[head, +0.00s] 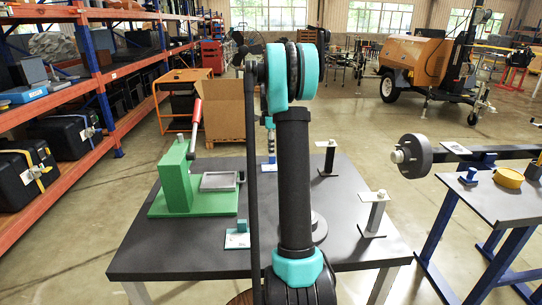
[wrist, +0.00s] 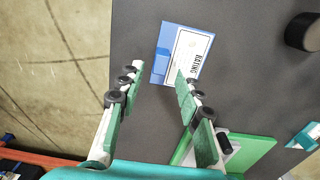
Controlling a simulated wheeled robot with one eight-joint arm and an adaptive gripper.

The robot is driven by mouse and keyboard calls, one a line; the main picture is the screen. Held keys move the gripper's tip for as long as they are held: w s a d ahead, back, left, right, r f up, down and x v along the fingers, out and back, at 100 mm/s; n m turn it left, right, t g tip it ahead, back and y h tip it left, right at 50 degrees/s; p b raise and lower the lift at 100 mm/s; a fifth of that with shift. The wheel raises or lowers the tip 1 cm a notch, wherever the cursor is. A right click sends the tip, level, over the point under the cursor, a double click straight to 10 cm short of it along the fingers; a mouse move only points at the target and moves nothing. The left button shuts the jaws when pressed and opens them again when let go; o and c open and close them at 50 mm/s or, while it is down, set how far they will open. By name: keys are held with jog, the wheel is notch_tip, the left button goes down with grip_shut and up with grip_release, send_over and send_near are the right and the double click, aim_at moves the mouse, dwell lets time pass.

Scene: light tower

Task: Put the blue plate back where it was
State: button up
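The blue plate (wrist: 185,33) lies on the dark table near its far edge, with a white printed label and a small raised blue block at its left side. In the head view the blue plate (head: 269,167) shows only partly beside my arm. My gripper (wrist: 160,70) is open, with its fingers apart. In the wrist view, the raised block appears between the fingertips, and the right finger covers a little of the label. I cannot tell how high the fingertips are. My arm hides much of the gripper in the head view.
A green press (head: 175,185) with a red-handled lever stands on the table's left. A small teal block on a card (head: 238,238) and a dark round part (head: 318,228) are nearer. Two upright stands (head: 374,213) are on the right. A blue-legged bench (head: 500,205) stands beyond a gap.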

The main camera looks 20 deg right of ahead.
notch_tip(320, 180, up, 8)
dwell(0.7)
